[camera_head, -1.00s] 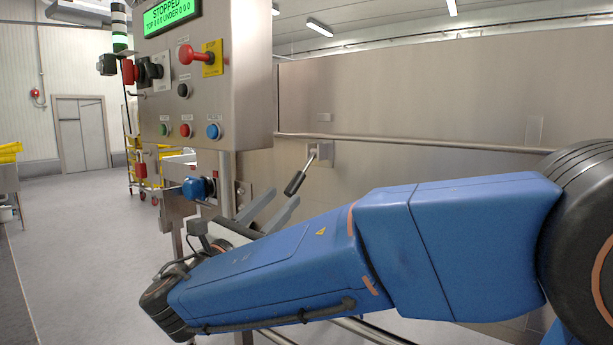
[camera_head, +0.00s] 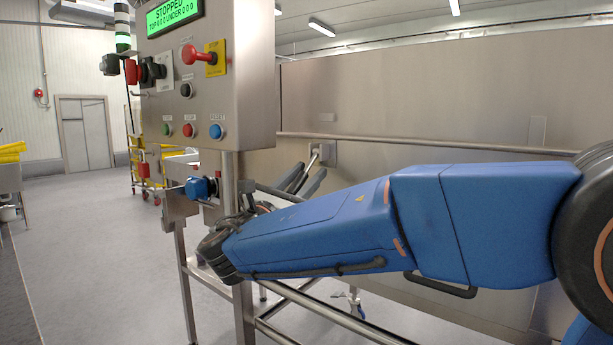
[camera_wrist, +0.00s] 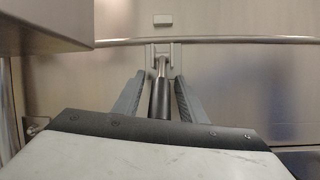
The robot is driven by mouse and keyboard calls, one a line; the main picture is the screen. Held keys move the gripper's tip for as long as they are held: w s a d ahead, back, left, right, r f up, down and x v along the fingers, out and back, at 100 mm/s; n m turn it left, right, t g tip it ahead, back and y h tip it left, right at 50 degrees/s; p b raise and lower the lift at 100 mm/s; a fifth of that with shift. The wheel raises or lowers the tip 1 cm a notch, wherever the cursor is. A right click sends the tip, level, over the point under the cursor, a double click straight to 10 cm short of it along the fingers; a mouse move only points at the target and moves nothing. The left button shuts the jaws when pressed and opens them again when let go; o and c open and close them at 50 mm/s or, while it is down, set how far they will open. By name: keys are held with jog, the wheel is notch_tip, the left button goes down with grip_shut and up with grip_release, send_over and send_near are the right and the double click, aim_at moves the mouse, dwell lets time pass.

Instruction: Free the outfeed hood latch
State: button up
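The hood latch is a metal lever with a black grip (camera_wrist: 160,98), mounted on a small bracket (camera_head: 325,152) on the steel hood wall. In the wrist view it points from the bracket toward my gripper. My gripper (camera_wrist: 160,77) is open, with one grey finger on each side of the lever. Narrow gaps show between the black grip and both fingers, so it does not look clamped. In the head view my gripper (camera_head: 310,169) is at the lever, and the fingers and my forearm hide most of the grip.
A steel control box (camera_head: 245,75) with a green "STOPPED" display, a red switch and several buttons hangs left of the latch. A blue knob (camera_head: 199,188) sits below it. A horizontal rail (camera_head: 420,143) crosses the hood wall. Open floor (camera_head: 100,230) lies at left.

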jog(key=shift+c, duration=0.3)
grip_shut()
